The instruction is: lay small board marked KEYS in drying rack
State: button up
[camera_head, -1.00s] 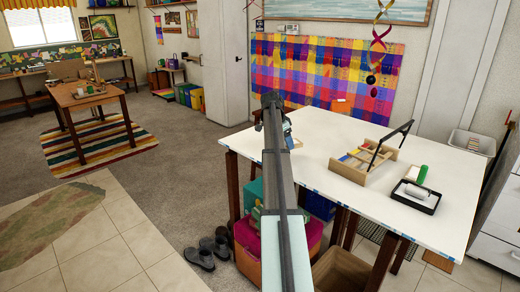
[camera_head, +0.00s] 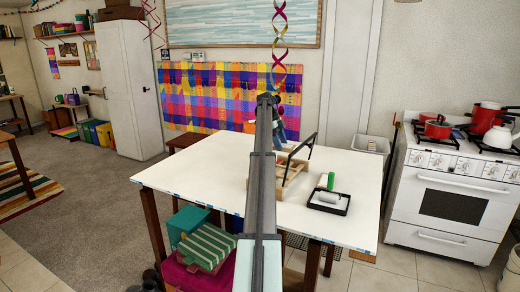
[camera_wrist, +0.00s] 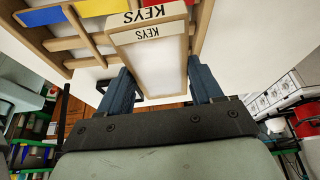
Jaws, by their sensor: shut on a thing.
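My gripper (camera_wrist: 164,76) is shut on the small board (camera_wrist: 155,58) marked KEYS, a white panel with a pale wooden edge, held between its two blue fingers. The drying rack (camera_wrist: 98,61) is a light wooden frame at the upper left of the wrist view. A second KEYS label (camera_wrist: 150,13) shows just beyond the board's own label; I cannot tell whether the board touches the rack. In the head view the rack (camera_head: 296,176) stands on the white table, partly hidden by my arm, with my gripper (camera_head: 281,130) above it. The board cannot be made out there.
Blue (camera_wrist: 40,16), red (camera_wrist: 100,7) and yellow pieces show at the rack. A black tray (camera_head: 328,202) with a white roller and a green-handled thing lie right of the rack. The left part of the white table (camera_head: 195,165) is clear. A stove (camera_head: 450,185) stands farther right.

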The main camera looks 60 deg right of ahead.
aim_at(289, 145)
jog(key=s, duration=0.1)
jog(key=s+d, duration=0.1)
jog(key=s+d+m, duration=0.1)
jog(key=shift+r, duration=0.3)
jog(key=shift+f, duration=2.9)
jog(key=shift+f, duration=1)
jog(key=o, duration=1.1)
jog(key=shift+o, duration=0.3)
jog(key=shift+r, duration=0.15)
jog(key=shift+r, duration=3.85)
jog(key=shift+w+a, duration=0.1)
